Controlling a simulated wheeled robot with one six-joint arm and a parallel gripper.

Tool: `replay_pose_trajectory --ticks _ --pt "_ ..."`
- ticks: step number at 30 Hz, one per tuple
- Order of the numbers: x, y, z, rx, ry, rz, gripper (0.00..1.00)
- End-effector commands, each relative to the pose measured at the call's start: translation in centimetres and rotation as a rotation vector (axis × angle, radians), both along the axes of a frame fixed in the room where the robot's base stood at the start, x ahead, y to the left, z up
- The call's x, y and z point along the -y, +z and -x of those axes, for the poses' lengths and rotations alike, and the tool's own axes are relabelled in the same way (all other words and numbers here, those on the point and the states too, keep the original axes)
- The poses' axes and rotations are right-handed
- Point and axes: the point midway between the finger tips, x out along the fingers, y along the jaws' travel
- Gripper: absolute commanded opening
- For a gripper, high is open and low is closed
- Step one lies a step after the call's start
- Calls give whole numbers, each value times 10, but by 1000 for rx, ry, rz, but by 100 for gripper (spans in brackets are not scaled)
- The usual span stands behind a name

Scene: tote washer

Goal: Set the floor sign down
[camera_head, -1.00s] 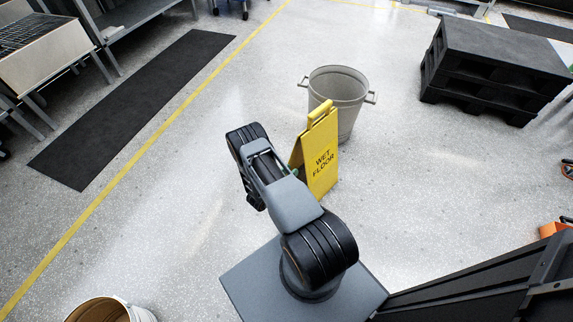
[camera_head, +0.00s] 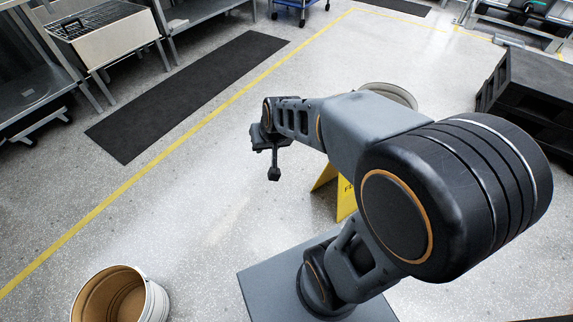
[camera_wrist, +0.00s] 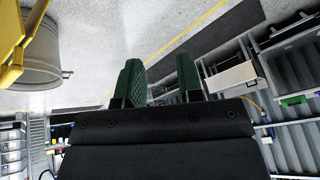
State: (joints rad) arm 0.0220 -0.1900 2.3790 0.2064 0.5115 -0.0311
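The yellow floor sign (camera_head: 346,199) stands on the floor, mostly hidden behind my arm in the head view; one spread leg and a bit of its lettering show. Part of the yellow sign (camera_wrist: 13,40) also shows at the upper left of the wrist view, off to the side of my fingers. My gripper (camera_head: 273,172) is raised to the left of the sign, apart from it. In the wrist view its two green-padded fingers (camera_wrist: 162,82) are spread with nothing between them.
A grey bin (camera_head: 392,92) stands behind my arm, close to the sign. A round tub (camera_head: 120,298) is at the lower left. A dark mat (camera_head: 190,95) and a yellow floor line lie left. Black pallets (camera_head: 530,95) stand right. The floor left of my gripper is clear.

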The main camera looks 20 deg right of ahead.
Motion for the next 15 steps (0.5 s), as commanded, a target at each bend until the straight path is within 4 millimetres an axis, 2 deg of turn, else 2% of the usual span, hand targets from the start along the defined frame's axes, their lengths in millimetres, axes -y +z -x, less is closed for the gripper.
replay_pose_trajectory --ticks 1,3,6,10,15 --pt "0 9 21 -28 33 23 34" --pt "2 14 47 -80 71 57 34" --pt "6 19 75 -138 103 99 34" --pt "9 22 97 -183 123 133 34" --pt "11 23 105 -203 129 147 34"
